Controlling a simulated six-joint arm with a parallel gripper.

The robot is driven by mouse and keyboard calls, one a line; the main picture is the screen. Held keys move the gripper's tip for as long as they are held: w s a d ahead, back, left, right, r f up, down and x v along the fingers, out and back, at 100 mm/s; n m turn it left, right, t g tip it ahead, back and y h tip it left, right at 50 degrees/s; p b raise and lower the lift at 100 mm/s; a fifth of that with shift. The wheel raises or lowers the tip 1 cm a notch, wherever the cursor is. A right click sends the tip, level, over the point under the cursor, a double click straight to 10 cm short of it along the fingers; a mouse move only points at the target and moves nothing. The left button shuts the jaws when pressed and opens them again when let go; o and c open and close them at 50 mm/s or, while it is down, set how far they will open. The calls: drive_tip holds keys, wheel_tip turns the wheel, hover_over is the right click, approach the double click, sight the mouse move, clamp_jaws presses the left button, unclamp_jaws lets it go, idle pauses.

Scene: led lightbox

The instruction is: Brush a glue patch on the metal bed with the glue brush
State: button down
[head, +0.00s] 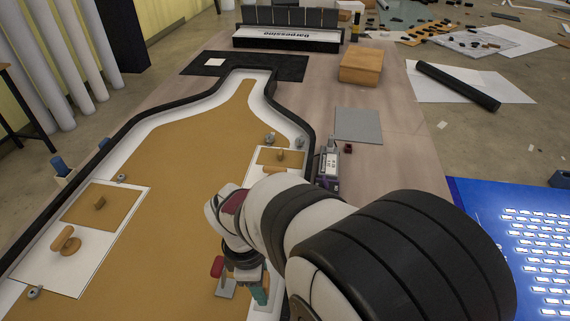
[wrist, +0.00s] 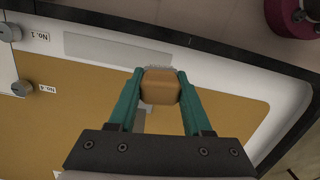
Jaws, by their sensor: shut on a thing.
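My gripper (wrist: 160,76) has green fingers and is shut on the glue brush (wrist: 160,90), a tan-brown block with pale bristles at its far end. A flat grey strip (wrist: 110,49), which looks like the metal bed, lies on the white border just beyond the brush. The bristles are near its right end; I cannot tell whether they touch it. No glue patch can be made out on the strip. In the head view my gripper (head: 259,290) is low over the bottle-shaped panel at the bottom centre, and my arm hides the brush there.
The bottle-shaped lightbox (head: 180,160) has a raised black rim. A white board with a tan plate (head: 108,205) lies at left. A red-knobbed tool (head: 217,266) stands beside my gripper. A tan box (head: 361,66) and grey sheet (head: 358,125) are farther back.

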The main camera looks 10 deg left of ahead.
drive_tip(key=shift+f, duration=3)
drive_tip(key=shift+w+r, duration=0.2)
drive_tip(key=shift+w, duration=0.6)
drive_tip(key=shift+w+f, duration=0.15)
drive_tip(key=shift+w, duration=6.6)
drive_tip(key=shift+s, duration=7.6)
drive_tip(key=shift+r, duration=4.05)
